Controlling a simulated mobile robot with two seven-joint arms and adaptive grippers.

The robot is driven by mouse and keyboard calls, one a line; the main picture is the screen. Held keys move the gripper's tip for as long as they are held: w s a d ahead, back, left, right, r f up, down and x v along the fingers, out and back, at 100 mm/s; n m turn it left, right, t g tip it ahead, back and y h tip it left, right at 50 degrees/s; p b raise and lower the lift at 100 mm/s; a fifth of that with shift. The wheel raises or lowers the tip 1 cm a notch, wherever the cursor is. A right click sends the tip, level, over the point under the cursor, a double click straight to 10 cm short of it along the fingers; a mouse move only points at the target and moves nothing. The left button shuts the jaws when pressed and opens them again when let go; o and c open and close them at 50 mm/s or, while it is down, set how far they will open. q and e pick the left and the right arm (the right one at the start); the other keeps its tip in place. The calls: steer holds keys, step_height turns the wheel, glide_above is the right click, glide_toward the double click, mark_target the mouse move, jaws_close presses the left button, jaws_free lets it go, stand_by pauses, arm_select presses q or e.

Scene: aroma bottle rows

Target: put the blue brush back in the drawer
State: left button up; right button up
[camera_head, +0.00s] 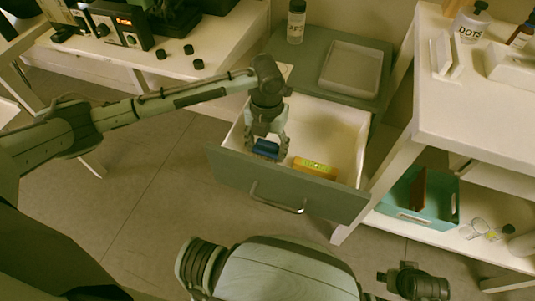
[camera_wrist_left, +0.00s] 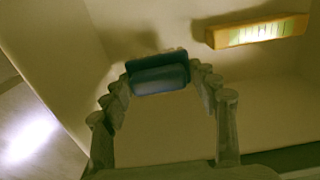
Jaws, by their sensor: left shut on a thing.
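The blue brush (camera_head: 265,149) is between the fingers of my left gripper (camera_head: 266,147), inside the open drawer (camera_head: 225,165) near its front left. In the left wrist view the fingertips of my left gripper (camera_wrist_left: 158,78) close on the blue brush (camera_wrist_left: 160,78) from both sides. Its dark lower face is toward the camera. I cannot tell if the brush touches the drawer floor. My right gripper's fingers do not show.
A tray (camera_head: 351,69) and a bottle (camera_head: 296,21) stand on the cabinet top (camera_head: 310,50). A white shelf with a teal bin (camera_head: 440,200) stands on the right.

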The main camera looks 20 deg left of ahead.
mark_target(266, 151)
arm_select(q)
step_height(266, 151, down, 4)
steer(key=shift+r, duration=0.25)
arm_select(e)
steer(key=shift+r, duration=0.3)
arm_select(q)
steer(key=shift+f, duration=0.1)
steer(key=o, duration=1.1)
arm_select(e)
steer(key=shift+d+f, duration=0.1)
arm_select(q)
step_height(266, 151, up, 11)
steer(key=shift+d, duration=0.1)
steer(key=shift+r, duration=0.65)
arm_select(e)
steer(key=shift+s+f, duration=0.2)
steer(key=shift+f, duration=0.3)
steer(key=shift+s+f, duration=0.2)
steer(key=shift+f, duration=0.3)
